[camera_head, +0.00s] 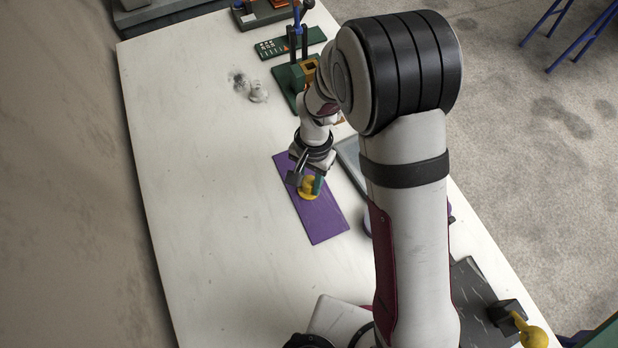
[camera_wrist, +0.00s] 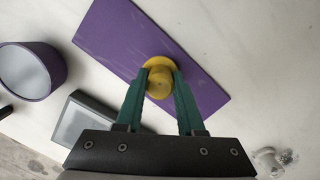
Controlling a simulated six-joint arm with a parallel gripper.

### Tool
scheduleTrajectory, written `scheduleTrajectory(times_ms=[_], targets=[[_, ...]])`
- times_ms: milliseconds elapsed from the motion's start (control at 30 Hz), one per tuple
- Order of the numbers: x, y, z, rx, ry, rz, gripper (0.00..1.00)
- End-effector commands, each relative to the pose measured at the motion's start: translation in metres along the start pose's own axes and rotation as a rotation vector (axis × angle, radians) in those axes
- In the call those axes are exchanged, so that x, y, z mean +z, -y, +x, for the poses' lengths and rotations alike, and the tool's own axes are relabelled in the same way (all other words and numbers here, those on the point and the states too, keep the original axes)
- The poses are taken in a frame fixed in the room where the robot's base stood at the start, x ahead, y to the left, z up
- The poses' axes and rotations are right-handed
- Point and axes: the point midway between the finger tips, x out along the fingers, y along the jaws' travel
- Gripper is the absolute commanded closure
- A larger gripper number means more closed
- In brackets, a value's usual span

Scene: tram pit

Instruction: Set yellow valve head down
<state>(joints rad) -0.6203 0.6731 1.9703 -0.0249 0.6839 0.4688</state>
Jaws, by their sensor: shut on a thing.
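The yellow valve head (camera_wrist: 159,83) is between the two green fingers of my gripper (camera_wrist: 160,80) in the wrist view, and the fingers are shut on it. It has a round flange and a narrower round top. It is over the purple mat (camera_wrist: 115,40), near the mat's middle; I cannot tell whether it touches the mat. In the head view the valve head (camera_head: 308,190) shows below my gripper (camera_head: 307,182), over the purple mat (camera_head: 322,222). My gripper partly hides it there.
A grey tray (camera_wrist: 85,125) and a purple-rimmed round container (camera_wrist: 30,70) stand beside the mat. A green fixture (camera_head: 285,78) and a small pale object (camera_head: 258,92) are farther back. Another yellow knob (camera_head: 532,336) is at the lower right. The white table left of the mat is clear.

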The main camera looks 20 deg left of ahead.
Motion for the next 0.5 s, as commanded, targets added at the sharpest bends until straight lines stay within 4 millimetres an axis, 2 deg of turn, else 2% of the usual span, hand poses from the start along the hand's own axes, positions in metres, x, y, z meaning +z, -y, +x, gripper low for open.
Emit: scheduleTrajectory(times_ms=[167,200,367,500], targets=[[-0.0002,-0.0002,0.0017,0.0,0.001,0.0,1.0],[-0.0002,-0.0003,0.0026,0.001,0.001,0.001,0.61],[-0.0003,-0.0003,0.0022,0.0,0.001,0.0,0.33],[-0.0003,-0.0003,0.0021,0.0,0.001,0.0,0.33]])
